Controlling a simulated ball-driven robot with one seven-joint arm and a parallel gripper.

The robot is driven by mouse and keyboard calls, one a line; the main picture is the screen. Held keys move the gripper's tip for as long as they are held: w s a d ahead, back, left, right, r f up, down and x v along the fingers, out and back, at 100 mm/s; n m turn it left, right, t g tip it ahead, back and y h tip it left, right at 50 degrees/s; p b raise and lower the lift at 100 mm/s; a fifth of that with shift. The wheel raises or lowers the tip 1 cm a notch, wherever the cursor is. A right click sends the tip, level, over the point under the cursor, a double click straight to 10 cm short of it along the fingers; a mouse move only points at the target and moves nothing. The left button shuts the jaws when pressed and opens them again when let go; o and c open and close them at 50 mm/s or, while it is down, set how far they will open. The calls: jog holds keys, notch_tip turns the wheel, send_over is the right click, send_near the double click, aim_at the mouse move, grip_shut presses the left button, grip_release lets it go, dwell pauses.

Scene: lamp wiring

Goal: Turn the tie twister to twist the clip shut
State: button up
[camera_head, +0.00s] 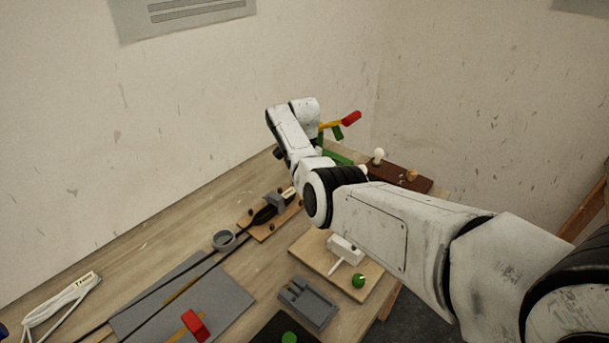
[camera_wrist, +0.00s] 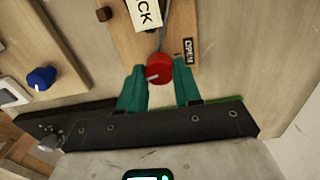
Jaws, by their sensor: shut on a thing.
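A red round knob (camera_wrist: 159,68) with a white mark stands on a wooden board (camera_wrist: 124,42) in the wrist view; I take it for the tie twister. A thin grey wire or rod runs up from it. My gripper (camera_wrist: 160,84) has its two teal fingers at either side of the knob, shut on it. A label reading OPEN (camera_wrist: 188,51) lies right of the knob. A white card ending in CK (camera_wrist: 146,14) lies above it. In the head view my own arm hides the gripper and knob. I cannot make out the clip itself in the wrist view.
A blue knob (camera_wrist: 41,77) stands left in the wrist view. In the head view, a green frame with a red-ended lever (camera_head: 350,118) stands behind my wrist. A grey ring (camera_head: 223,240), a grey tray (camera_head: 306,303) and a white cable (camera_head: 62,300) lie on the workbench.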

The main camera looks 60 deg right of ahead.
jog(key=o, duration=1)
jog(key=shift+o, duration=0.2)
jog(key=shift+r, duration=0.1)
notch_tip(320, 180, up, 11)
jog(key=b, duration=0.1)
jog(key=shift+f, duration=0.2)
